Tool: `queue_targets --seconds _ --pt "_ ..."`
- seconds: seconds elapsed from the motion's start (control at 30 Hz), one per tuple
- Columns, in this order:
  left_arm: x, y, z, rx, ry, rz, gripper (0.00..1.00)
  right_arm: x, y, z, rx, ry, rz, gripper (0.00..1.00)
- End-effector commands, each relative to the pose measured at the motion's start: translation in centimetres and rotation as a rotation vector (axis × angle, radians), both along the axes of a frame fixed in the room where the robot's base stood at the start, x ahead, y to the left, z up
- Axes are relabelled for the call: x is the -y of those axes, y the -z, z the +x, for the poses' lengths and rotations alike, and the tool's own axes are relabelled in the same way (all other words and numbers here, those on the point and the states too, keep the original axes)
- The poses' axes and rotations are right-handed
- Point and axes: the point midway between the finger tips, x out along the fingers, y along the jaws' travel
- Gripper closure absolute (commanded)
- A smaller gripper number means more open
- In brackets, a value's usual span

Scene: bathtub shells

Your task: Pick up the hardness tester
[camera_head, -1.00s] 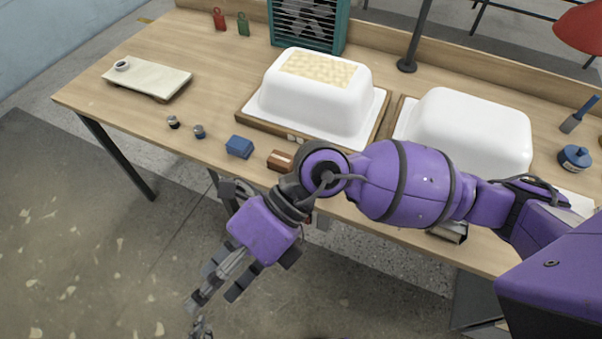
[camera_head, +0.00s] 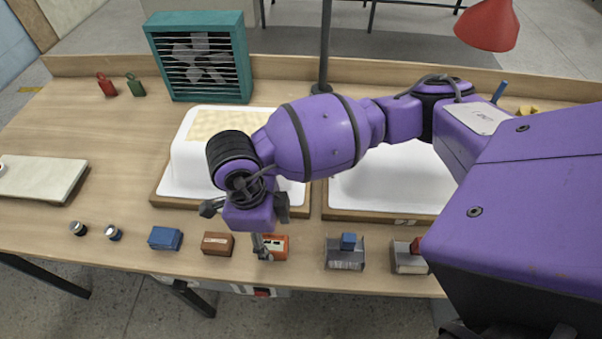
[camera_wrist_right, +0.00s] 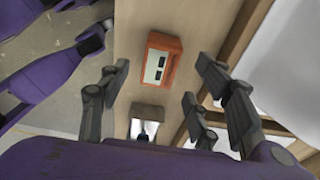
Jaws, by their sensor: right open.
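The hardness tester appears to be the small orange box (camera_head: 274,246) with a pale display face, near the front edge of the table in the head view. In the right wrist view the orange box (camera_wrist_right: 160,62) lies between and beyond my fingers, with dark windows on its pale panel. My right gripper (camera_head: 262,246) points down over it in the head view and partly covers it. My left gripper cannot be made out.
A brown block (camera_head: 217,243) and a blue box (camera_head: 165,238) are left of the tester. White tub shells (camera_head: 182,165) on wooden bases stand behind. A teal fan (camera_head: 247,60) stands at the back.

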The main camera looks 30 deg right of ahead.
Motion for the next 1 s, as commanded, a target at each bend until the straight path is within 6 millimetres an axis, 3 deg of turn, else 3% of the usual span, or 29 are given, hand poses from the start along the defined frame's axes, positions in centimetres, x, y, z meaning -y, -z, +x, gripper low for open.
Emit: queue_targets --seconds 0.23,0.53,0.93,1.0 --pt "0.0 -0.8 1.0 0.021 0.004 0.0 1.0 0.3 3.5 -0.4 0.0 0.001 0.0 0.42" --pt "0.7 -1.3 2.1 0.042 0.009 -0.009 1.0 0.3 4.1 -0.4 0.002 -0.001 0.0 0.42" --pt "0.7 -1.0 1.4 0.03 0.003 -0.012 1.0 0.3 4.0 -0.3 0.003 -0.001 0.001 0.93" --pt "0.6 -1.0 1.4 0.029 0.003 -0.011 1.0 0.3 4.0 -0.3 0.004 -0.001 0.001 0.97"
